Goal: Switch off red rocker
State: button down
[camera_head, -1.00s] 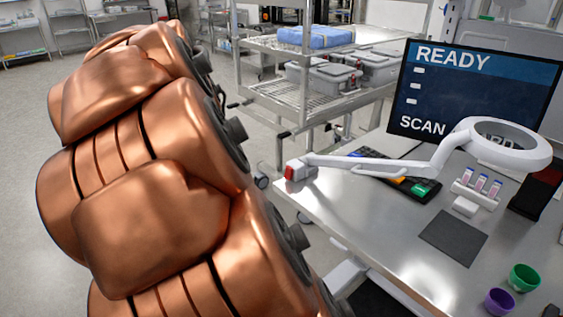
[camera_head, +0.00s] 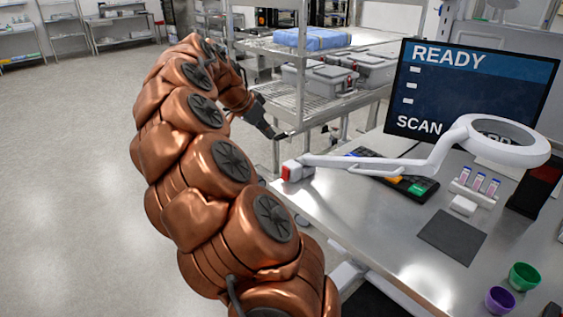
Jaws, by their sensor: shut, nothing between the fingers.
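The red rocker (camera_head: 286,172) is on the left face of the white block at the base of the magnifier lamp (camera_head: 432,162), at the left corner of the steel table. It is small, and I cannot tell which way it is tipped. My gripper (camera_head: 281,136) is dark and shut, with nothing in it. In the picture its tips are just above the lamp's base block and apart from the red rocker. My copper arm curves up from the bottom and over to it.
The steel table (camera_head: 380,222) holds a keypad (camera_head: 421,188), a vial rack (camera_head: 474,187), a dark mat (camera_head: 453,236), green (camera_head: 524,276) and purple (camera_head: 500,299) cups and a monitor (camera_head: 470,95). A wire cart (camera_head: 300,97) with grey cases stands behind. The floor at left is clear.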

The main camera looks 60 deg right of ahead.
jog(key=shift+f, duration=0.1)
jog(key=p, duration=0.3)
send_over(286, 166)
jog(key=a, duration=0.1)
notch_tip(286, 166, down, 8)
jog(key=shift+a, duration=0.1)
jog(key=shift+w+a+f+p, duration=0.1)
jog(key=shift+a+f+p, duration=0.05)
jog(key=shift+f, duration=0.4)
jog(key=shift+a+f+p, duration=0.15)
jog(key=shift+f, duration=0.4)
jog(key=shift+w+a+f, duration=0.1)
jog(key=shift+f, duration=0.75)
